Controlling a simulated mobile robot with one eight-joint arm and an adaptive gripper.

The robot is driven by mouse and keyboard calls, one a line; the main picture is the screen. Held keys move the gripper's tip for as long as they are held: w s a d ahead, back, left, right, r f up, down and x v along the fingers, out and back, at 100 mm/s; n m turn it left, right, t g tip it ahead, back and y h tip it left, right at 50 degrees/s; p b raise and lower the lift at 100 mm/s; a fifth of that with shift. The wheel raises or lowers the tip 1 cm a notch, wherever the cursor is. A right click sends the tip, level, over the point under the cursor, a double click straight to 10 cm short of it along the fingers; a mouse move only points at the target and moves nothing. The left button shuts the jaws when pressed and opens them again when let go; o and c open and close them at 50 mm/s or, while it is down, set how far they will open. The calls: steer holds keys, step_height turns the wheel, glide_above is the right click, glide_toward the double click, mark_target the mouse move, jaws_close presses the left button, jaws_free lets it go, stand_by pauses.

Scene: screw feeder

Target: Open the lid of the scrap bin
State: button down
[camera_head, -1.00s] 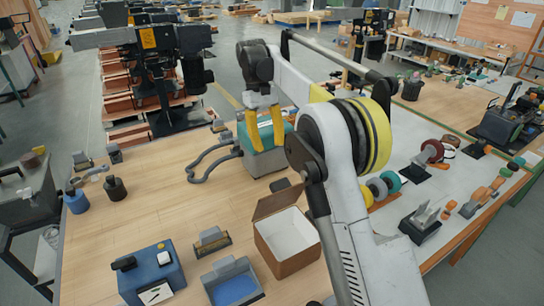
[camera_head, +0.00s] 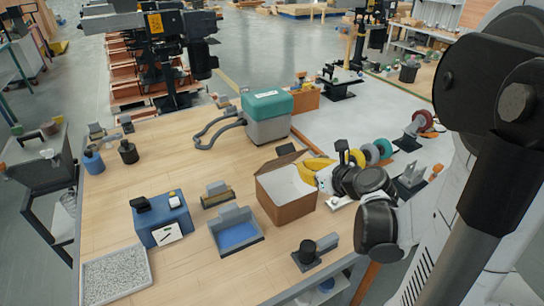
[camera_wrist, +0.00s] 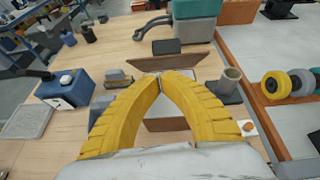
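No container is labelled as the scrap bin. An open brown box (camera_head: 290,210) with a white inside stands on the wooden table, one flap (camera_head: 268,165) raised at its back left. In the wrist view the brown box (camera_wrist: 167,125) shows between and beyond my fingers. A grey box with a teal lid (camera_head: 267,101), lid down, stands farther back; it also shows in the wrist view (camera_wrist: 196,30). My gripper (camera_head: 308,165) has yellow fingers and is at the brown box's right back edge. In the wrist view its fingertips (camera_wrist: 160,78) meet with nothing seen between them. Contact with the box is unclear.
A blue box (camera_head: 163,222), a blue-lined tray (camera_head: 236,232) and a grey tray of small bits (camera_head: 117,276) lie to the left. A dark cup on a stand (camera_head: 308,252) is in front of the brown box. Free wood lies left of the hose (camera_head: 215,130).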

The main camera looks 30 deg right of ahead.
mark_target(284, 150)
steer(key=shift+m, duration=0.5)
steer(key=b+x, duration=0.1)
steer(key=x, duration=0.4)
steer(key=b+x, duration=0.1)
steer(key=x, duration=0.4)
steer(key=shift+d+r, duration=0.1)
steer(key=shift+d, duration=0.05)
steer(key=shift+w+r, duration=0.65)
steer(key=shift+w, duration=0.35)
steer(key=shift+w+r, duration=0.2)
steer(key=shift+w, duration=0.35)
steer(key=shift+w+r, duration=0.25)
steer(key=shift+w, duration=0.55)
steer(key=shift+w+r, duration=0.25)
steer(key=shift+w, duration=0.5)
steer(key=shift+s, duration=0.1)
